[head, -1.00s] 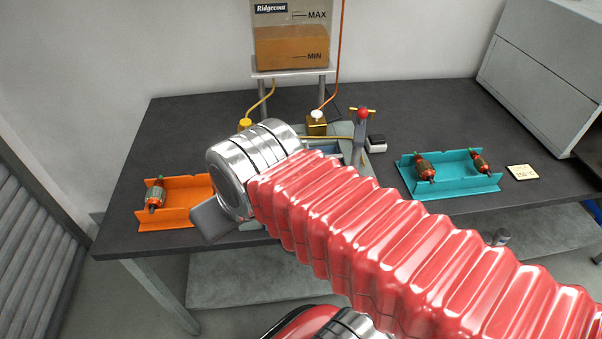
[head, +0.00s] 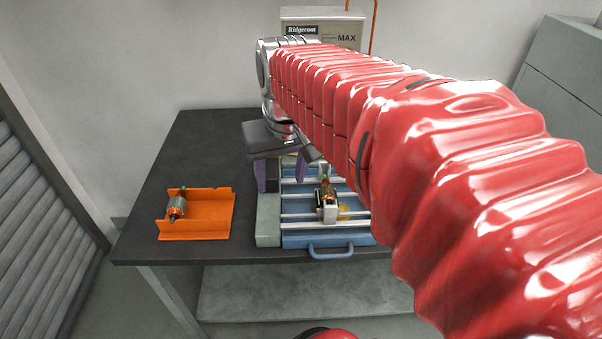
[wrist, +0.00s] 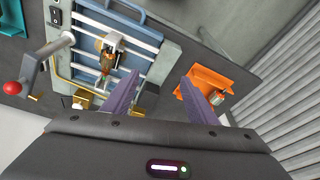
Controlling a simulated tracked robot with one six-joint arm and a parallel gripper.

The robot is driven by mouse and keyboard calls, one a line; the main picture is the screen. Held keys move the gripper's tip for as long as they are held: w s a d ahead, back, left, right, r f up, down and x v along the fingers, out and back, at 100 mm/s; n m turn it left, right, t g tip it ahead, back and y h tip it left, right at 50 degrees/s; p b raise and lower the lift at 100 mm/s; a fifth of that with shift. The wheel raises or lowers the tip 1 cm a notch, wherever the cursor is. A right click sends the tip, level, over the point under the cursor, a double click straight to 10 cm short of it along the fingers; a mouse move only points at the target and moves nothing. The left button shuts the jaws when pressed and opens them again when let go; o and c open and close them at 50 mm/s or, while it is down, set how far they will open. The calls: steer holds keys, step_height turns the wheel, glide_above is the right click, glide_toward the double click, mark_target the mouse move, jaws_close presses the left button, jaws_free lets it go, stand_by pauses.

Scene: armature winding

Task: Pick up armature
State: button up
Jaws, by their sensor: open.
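One armature (head: 176,206) lies at the left end of the orange tray (head: 207,226); the wrist view shows it (wrist: 216,98) right of my right finger. Another armature (head: 326,188) sits in the blue fixture (head: 300,240), held between small blocks on rails; it also shows in the wrist view (wrist: 106,62), left of my left finger. My gripper (head: 285,183) is open, with purple fingers pointing down over the left part of the fixture. In the wrist view nothing lies between the fingertips (wrist: 160,77). My arm hides the right of the table.
A crank with a red knob (wrist: 12,88) stands beside the fixture. A teal tray (wrist: 10,18) is at the wrist view's corner. A tank (head: 325,25) stands at the back and a grey cabinet (head: 565,75) at the right. Dark tabletop (head: 190,150) behind the orange tray is clear.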

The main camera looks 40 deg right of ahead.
steer(key=w+d+f+m+g, duration=0.1)
steer(key=d, duration=0.7)
steer(key=w+d+m+g+y, duration=0.1)
steer(key=d+m, duration=0.1)
steer(key=d, duration=0.6)
steer(key=shift+w+d+f, duration=0.25)
steer(key=shift+w+f, duration=0.05)
steer(key=shift+f, duration=0.05)
glide_above(328, 187)
steer(key=f, duration=0.8)
steer(key=shift+s+f, duration=0.3)
steer(key=shift+f, duration=0.1)
steer(key=shift+w+f, duration=0.15)
steer(key=shift+f, duration=1.1)
steer(key=shift+w+f, duration=0.1)
steer(key=shift+f, duration=1.15)
